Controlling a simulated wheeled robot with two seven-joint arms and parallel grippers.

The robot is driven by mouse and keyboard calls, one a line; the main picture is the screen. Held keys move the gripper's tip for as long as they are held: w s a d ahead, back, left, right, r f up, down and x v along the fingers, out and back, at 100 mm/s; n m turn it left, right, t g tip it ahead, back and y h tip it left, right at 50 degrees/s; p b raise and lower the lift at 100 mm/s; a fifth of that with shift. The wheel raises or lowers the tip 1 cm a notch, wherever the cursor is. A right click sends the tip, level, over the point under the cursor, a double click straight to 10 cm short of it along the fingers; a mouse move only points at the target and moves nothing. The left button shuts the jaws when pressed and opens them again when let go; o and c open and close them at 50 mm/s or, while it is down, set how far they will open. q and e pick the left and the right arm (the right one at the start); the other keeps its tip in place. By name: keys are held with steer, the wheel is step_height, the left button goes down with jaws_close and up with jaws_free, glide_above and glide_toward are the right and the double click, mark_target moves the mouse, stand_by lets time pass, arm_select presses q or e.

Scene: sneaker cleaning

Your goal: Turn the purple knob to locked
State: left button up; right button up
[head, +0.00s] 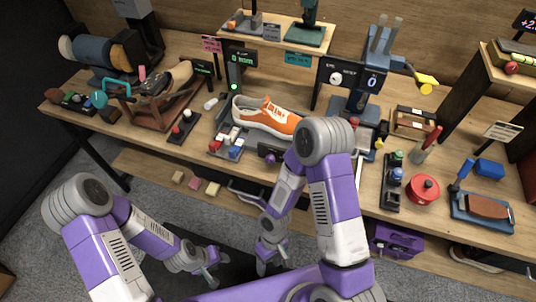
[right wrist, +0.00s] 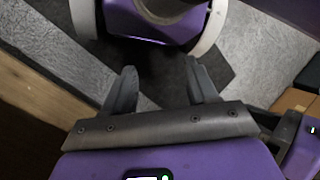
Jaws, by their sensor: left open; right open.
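A small purple knob (head: 270,157) shows at the front edge of the workbench, below the orange-and-white sneaker (head: 266,118) and just left of my right arm. Its exact setting is too small to read. My right gripper (head: 274,264) hangs low in front of the bench, well below the knob. In the right wrist view its fingers (right wrist: 160,75) are apart with nothing between them. My left gripper (head: 212,277) is also low in front of the bench, to the left of the right one, open and empty. Neither gripper touches the knob.
The workbench (head: 310,178) is crowded. A block of red, white and blue pieces (head: 228,143) sits left of the knob. A red pot (head: 423,188) and purple toolbox (head: 396,241) are at right. Open floor lies before the bench.

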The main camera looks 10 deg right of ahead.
mark_target(269, 161)
steer(key=w+d+r+n+t+h+p, duration=0.3)
steer(key=w+d+r+n+h, duration=0.35)
steer(key=r+n+h, duration=0.35)
steer(key=w+a+r+n+t+h+p, duration=0.1)
steer(key=w+r+n+t+h+p, duration=0.1)
steer(key=w+r+t+h, duration=0.4)
arm_select(q)
steer(key=shift+s+a+r+b, duration=0.15)
steer(key=shift+r+b, duration=0.5)
steer(key=shift+r, duration=1.6)
arm_select(e)
steer(key=shift+w+d+r+n+t+y, duration=0.15)
steer(key=shift+w+r+n+t+y, duration=0.4)
steer(key=shift+w+n+t, duration=1.4)
steer(key=shift+w+d+r+n+t+y, duration=0.2)
steer(key=shift+w+r+n+t+y, duration=0.35)
steer(key=shift+w+n+t, duration=1.4)
steer(key=shift+w+d+r+n+t+y, duration=0.25)
steer(key=shift+w+n+t+y, duration=0.8)
steer(key=shift+w+n, duration=1.5)
steer(key=shift+w+a+m+t+h, duration=0.1)
steer(key=shift+w+m+t+h, duration=0.1)
steer(key=shift+m+t+h, duration=0.05)
steer(key=c, duration=1)
steer(key=shift+c, duration=0.2)
